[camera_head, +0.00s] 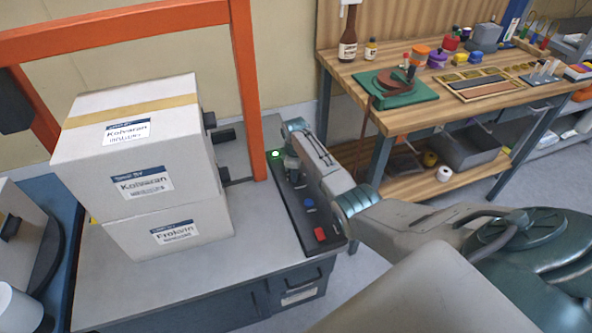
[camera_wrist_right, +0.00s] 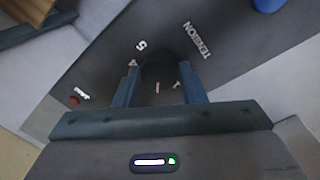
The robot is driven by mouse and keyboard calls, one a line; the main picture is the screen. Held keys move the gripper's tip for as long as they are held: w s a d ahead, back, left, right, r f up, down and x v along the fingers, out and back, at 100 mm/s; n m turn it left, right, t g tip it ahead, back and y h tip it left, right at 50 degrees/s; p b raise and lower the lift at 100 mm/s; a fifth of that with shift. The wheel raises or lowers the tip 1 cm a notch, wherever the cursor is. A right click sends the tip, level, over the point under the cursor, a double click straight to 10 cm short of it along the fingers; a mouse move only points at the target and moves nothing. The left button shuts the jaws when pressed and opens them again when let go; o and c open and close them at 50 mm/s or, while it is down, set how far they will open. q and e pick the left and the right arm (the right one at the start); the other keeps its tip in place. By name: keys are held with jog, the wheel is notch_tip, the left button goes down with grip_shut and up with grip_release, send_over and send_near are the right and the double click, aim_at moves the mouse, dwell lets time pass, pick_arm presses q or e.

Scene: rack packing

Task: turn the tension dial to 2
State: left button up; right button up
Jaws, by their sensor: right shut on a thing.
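The tension dial is a dark round knob (camera_wrist_right: 158,66) on the black control panel (camera_wrist_right: 215,45), seen in the right wrist view. My right gripper (camera_wrist_right: 158,82) is shut on it, with one finger on each side. White marks and the word TENSION are printed around the knob. A 5 is readable, but the other marks are partly hidden and I cannot tell the dial's setting. In the head view, my right gripper (camera_head: 291,166) reaches down to the far end of the panel (camera_head: 299,228) and hides the dial. My left gripper is not in view.
A green light (camera_head: 275,154), a blue button (camera_head: 309,203) and a red button (camera_head: 320,234) are on the panel. Two stacked white boxes (camera_head: 140,150) stand left of it, under an orange frame (camera_head: 247,90). A wooden workbench (camera_head: 450,88) stands behind right.

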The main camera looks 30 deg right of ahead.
jog(key=o, duration=1)
jog(key=shift+r, duration=0.2)
notch_tip(320, 180, up, 10)
jog(key=shift+s+a+r, duration=0.2)
jog(key=shift+s+a, duration=0.05)
jog(key=shift+f, duration=0.1)
